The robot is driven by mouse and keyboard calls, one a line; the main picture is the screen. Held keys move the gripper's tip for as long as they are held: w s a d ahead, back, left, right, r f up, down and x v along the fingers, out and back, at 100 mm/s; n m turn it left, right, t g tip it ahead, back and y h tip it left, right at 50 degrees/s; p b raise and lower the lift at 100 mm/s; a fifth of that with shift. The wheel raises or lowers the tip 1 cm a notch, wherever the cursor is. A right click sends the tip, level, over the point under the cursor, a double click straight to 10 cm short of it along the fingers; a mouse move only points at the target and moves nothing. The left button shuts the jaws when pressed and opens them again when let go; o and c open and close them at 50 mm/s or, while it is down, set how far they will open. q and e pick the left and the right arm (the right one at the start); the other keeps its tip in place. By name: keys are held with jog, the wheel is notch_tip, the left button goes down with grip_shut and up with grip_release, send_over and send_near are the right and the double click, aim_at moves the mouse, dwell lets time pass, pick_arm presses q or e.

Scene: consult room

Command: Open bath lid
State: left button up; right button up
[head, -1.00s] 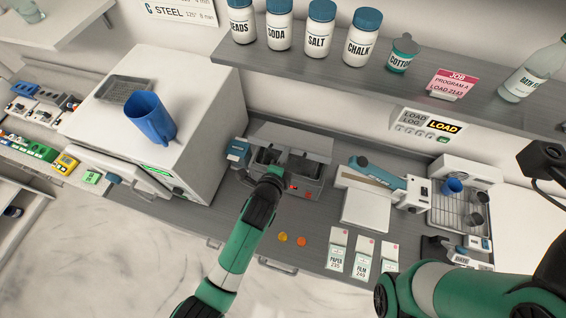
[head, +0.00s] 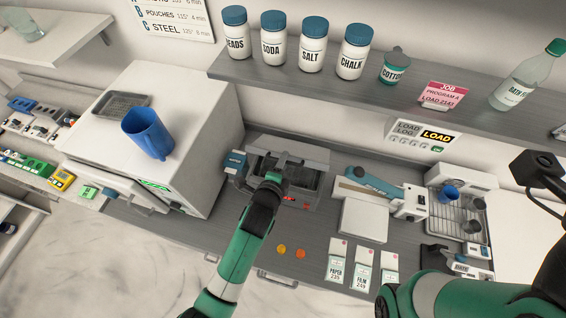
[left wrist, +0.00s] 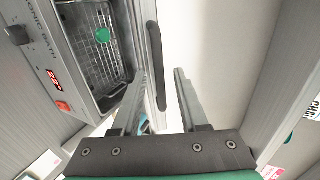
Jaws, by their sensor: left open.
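The sonic bath (head: 316,192) stands on the counter at the middle of the head view. Its red display and a wire basket (left wrist: 97,30) with a green round item in it show in the left wrist view. The pale lid (head: 290,148) is raised at the back, so part of the inside is uncovered. A dark bar handle (left wrist: 154,50) shows beyond the basket. My left gripper (left wrist: 160,74) is open, its fingers on either side of the handle in that picture; contact cannot be told. The left gripper (head: 278,168) also shows over the bath in the head view.
A white machine with a blue jug (head: 147,133) on top stands left of the bath. A white-and-blue sealer (head: 365,205) and a wire rack (head: 460,215) stand to the right. A shelf (head: 340,85) with jars overhangs behind. Pouch packets (head: 362,268) lie in front.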

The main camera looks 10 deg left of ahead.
pick_arm(q)
jog(key=shift+s+r, duration=0.1)
jog(key=p+v, duration=0.1)
jog(key=v, duration=1)
jog(key=shift+s+p, duration=0.25)
jog(key=shift+p, duration=0.15)
